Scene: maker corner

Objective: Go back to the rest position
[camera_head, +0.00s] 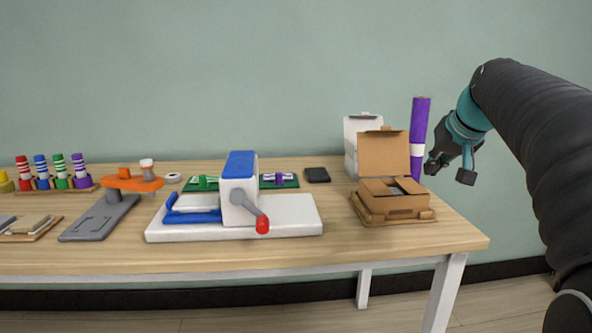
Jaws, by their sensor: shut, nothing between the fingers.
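My gripper (449,172) is at the right, at the end of my dark arm, in front of the wall and near the right end of the table (300,258). It is shut and empty. Its fingers point down and left. It appears to the right of an open cardboard box (395,205) and a tall purple roll with a white band (419,122). I cannot tell from this one view how far it is from them in depth.
A white press with a blue top (240,165) and red-tipped lever stands mid-table. A grey stand with an orange arm (100,220) and several colored striped cylinders (60,170) are left. A white box (350,135) stands behind the cardboard box. Bare floor (510,305) shows right.

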